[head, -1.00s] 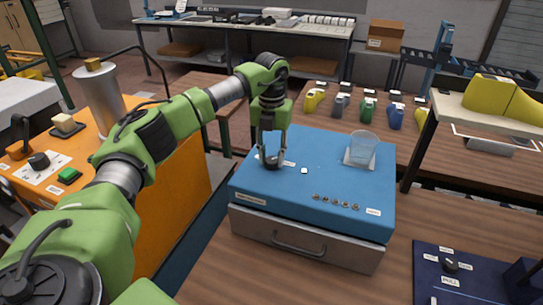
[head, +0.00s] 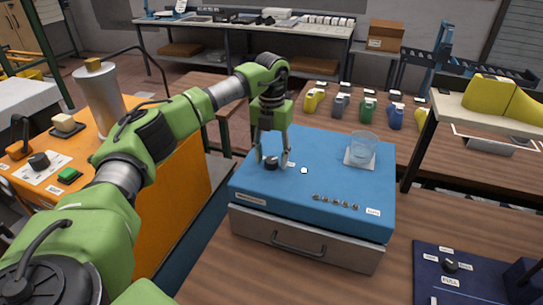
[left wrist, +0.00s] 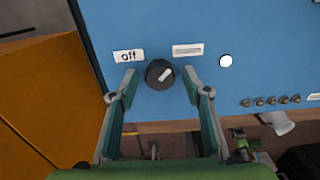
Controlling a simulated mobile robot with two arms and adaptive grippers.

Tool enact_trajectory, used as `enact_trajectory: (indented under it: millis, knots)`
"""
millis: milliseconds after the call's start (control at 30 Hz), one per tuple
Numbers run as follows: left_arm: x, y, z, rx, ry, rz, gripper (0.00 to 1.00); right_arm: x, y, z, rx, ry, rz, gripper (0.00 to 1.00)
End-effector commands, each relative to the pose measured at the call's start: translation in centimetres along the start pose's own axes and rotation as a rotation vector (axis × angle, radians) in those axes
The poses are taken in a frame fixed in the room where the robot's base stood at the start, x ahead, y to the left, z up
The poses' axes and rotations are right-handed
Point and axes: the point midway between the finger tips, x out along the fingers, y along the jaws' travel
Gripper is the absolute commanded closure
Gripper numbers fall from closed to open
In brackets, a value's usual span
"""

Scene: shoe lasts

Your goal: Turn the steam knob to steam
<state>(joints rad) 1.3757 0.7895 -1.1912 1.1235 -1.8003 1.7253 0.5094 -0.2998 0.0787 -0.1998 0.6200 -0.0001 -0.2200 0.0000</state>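A black round knob (head: 271,162) sits on top of a blue box (head: 330,200). In the left wrist view the knob (left wrist: 159,74) has a white pointer aimed to the upper right, toward a light label (left wrist: 187,50) whose text is unreadable. A label reading "off" (left wrist: 128,56) is at its upper left. My left gripper (head: 272,164) is over the knob, fingers pointing down. In the left wrist view the left gripper (left wrist: 158,84) is open, one finger on each side of the knob, with gaps between. My right gripper is not in view.
A clear cup (head: 362,148) stands on the blue box's right side, and several small knobs (head: 336,202) line its front. Left is an orange station (head: 175,190) with another black knob (head: 38,160). A navy panel (head: 430,293) lies at lower right.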

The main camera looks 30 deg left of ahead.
Motion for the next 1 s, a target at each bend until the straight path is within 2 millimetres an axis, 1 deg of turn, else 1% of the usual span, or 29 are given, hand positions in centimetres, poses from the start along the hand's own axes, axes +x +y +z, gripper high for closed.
enact_trajectory:
  millis: [167, 267, 367, 700, 800, 900, 1000]
  knots:
    - [0.0, 0.0, 0.0, -0.001, 0.000, 0.000, 0.56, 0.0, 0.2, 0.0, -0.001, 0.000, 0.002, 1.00]
    - [-0.5, 0.0, 0.1, -0.001, -0.002, -0.001, 0.56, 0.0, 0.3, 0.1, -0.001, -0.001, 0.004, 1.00]
    - [-1.7, 0.0, 0.1, -0.001, -0.003, -0.001, 0.56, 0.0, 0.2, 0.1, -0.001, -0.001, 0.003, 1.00]
    - [-8.8, -0.1, 0.1, -0.001, -0.004, -0.002, 0.56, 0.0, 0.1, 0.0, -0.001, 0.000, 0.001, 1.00]
    - [-10.3, -0.1, 0.1, 0.000, -0.003, -0.001, 0.56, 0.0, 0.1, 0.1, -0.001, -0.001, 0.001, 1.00]
    - [-11.4, -0.1, 0.1, -0.001, -0.001, -0.001, 0.56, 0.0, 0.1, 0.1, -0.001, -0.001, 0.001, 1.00]
    - [-11.9, 0.0, 0.0, 0.000, 0.000, 0.000, 0.56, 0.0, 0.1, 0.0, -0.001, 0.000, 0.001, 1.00]
